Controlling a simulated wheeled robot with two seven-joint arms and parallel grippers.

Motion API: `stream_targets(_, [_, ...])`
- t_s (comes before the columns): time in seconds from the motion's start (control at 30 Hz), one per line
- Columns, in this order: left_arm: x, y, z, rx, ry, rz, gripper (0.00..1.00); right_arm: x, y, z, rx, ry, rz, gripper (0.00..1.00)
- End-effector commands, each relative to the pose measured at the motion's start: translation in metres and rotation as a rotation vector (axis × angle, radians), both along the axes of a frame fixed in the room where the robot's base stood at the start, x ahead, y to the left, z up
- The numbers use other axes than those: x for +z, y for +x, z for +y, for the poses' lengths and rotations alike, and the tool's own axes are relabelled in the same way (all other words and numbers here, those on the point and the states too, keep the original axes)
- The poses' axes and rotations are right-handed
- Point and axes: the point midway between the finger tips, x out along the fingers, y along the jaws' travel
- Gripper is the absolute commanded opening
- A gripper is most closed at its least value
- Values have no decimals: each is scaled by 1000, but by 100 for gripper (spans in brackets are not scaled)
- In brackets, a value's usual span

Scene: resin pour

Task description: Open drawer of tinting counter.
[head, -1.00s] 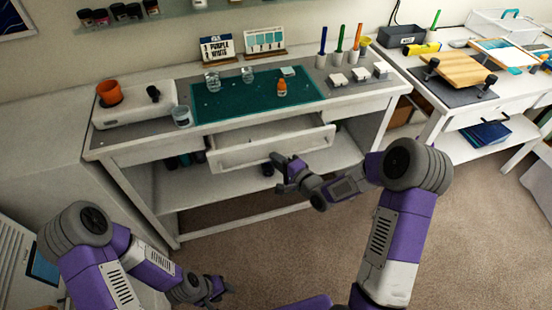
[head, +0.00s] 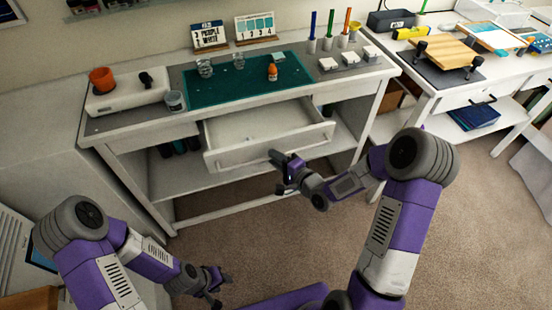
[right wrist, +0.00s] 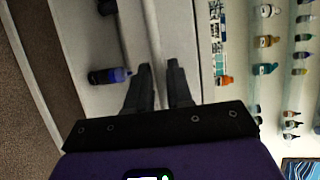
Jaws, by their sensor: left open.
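The tinting counter (head: 130,123) is a white table with a grey top. Its white drawer (head: 225,158) is pulled well out, and its bare inside shows in the head view. My right gripper (head: 277,160) is at the middle of the drawer front, its fingers closed in on the handle there, which they hide. In the right wrist view, the two dark fingers (right wrist: 160,80) point at the pale drawer front with a narrow gap between their tips. My left gripper (head: 218,284) is open and empty, low over the floor and away from the counter.
On the counter stand a green mat (head: 235,84), an orange cup (head: 102,79) on a white device, an orange bottle (head: 272,72) and small cups. A lower shelf (head: 185,176) lies under the drawer. A second table (head: 440,98) stands right. Carpet in front is clear.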

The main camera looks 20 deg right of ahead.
Motion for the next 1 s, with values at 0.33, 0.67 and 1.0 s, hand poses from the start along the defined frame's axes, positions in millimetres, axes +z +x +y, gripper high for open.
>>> stream_targets(0.33, [0, 0, 0, 0, 0, 0, 43, 0, 0, 0, 0, 0, 0, 37])
stream_targets(0.67, [12, 0, 0, 0, 0, 0, 43, 9, -35, -18, -3, 0, 4, 37])
stream_targets(1.0, [19, 0, 0, 0, 0, 0, 43, 14, -67, -31, -1, 0, 0, 37])
